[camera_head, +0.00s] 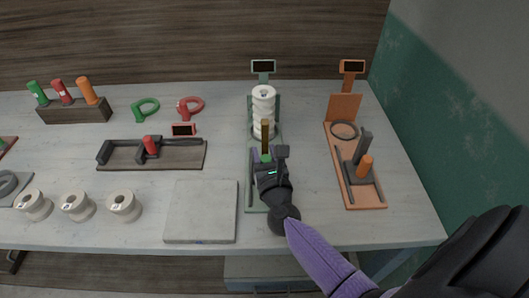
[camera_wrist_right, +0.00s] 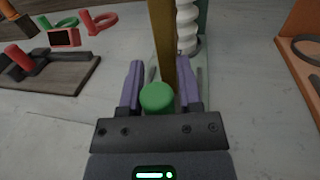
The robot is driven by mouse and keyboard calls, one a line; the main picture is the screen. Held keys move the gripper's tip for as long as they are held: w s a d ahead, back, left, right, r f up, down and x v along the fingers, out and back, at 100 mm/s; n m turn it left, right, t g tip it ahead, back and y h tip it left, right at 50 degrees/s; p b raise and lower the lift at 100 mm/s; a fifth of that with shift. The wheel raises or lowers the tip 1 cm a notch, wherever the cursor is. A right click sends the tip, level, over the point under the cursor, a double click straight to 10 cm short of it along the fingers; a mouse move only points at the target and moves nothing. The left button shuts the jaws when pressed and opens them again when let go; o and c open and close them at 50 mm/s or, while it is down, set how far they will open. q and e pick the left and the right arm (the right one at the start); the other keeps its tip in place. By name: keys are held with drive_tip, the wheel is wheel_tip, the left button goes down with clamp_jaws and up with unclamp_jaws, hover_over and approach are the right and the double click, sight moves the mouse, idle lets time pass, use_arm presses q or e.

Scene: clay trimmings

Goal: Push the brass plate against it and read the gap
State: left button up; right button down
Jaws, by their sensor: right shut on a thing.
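The brass plate (camera_head: 265,132) stands upright on the green gauge (camera_head: 250,190) at the table's middle right. It also shows in the wrist view (camera_wrist_right: 163,40). Behind it stands a white ribbed piece (camera_head: 263,105), seen also in the wrist view (camera_wrist_right: 188,30). I cannot tell whether plate and piece touch. My right gripper (camera_head: 265,160) is shut on the green handle (camera_wrist_right: 157,97) in front of the plate, with a purple finger on each side. The gauge's display (camera_head: 263,66) is dark, with no readable figure. My left gripper is not in view.
An orange gauge (camera_head: 370,195) with its own dark display (camera_head: 352,66) stands to the right. A grey slab (camera_head: 202,212) lies to the left. Farther left are white rolls (camera_head: 122,206), a dark slide tool (camera_head: 180,154) and red and green rings (camera_head: 146,107).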

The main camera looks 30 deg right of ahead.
drive_tip(key=shift+a, duration=0.2)
drive_tip(key=shift+s+a, duration=0.3)
drive_tip(key=shift+s, duration=0.1)
drive_tip(key=shift+c, duration=1.8)
unclamp_jaws()
drive_tip(key=shift+a, duration=0.15)
drive_tip(key=v, duration=0.9)
drive_tip(key=shift+s+b, duration=0.3)
drive_tip(key=shift+s, duration=0.15)
